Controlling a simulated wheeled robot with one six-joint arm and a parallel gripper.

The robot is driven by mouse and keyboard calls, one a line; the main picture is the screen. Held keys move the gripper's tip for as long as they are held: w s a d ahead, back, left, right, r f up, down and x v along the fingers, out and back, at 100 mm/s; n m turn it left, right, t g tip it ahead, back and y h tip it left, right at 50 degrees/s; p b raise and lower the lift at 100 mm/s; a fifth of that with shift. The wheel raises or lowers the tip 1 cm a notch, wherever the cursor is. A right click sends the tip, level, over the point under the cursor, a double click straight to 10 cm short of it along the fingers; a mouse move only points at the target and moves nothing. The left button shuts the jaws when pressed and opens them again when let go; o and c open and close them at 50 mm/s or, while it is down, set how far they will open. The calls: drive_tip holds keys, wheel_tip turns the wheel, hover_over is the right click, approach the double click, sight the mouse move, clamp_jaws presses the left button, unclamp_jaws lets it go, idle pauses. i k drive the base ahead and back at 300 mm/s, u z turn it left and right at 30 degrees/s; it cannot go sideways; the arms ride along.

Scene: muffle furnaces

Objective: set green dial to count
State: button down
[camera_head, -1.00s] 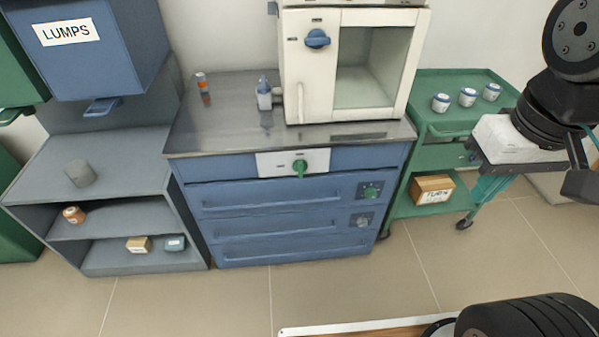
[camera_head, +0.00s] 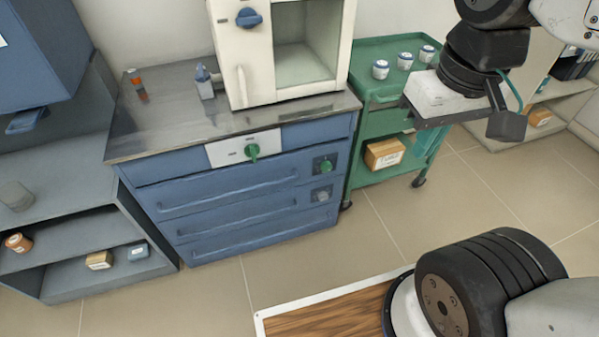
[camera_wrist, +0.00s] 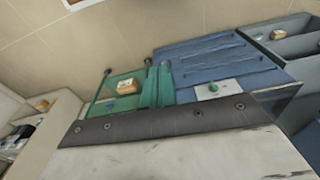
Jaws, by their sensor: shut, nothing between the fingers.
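A green dial (camera_head: 252,151) sits on a white panel at the top front of the blue drawer cabinet (camera_head: 240,205). It also shows in the wrist view (camera_wrist: 214,87). The small lettering around it is unreadable. A second green dial (camera_head: 326,165) is on a dark plate at the right of the drawer below. My gripper (camera_head: 420,150) has teal fingers and hangs to the right of both dials, in front of the green cart. In the wrist view my gripper (camera_wrist: 158,66) shows its fingers together and empty, beside the cabinet front and apart from the dials.
A white furnace (camera_head: 235,60) with a blue knob (camera_head: 249,17) stands on the cabinet top. The green cart (camera_head: 365,95) holds white jars and a labelled box (camera_head: 384,153). Grey shelves (camera_head: 60,200) stand at left. Open tiled floor (camera_head: 215,300) lies in front.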

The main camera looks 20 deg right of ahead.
sight(327, 166)
drive_tip(key=u, duration=1.95)
drive_tip(key=k, duration=0.5)
drive_tip(key=z, duration=1.3)
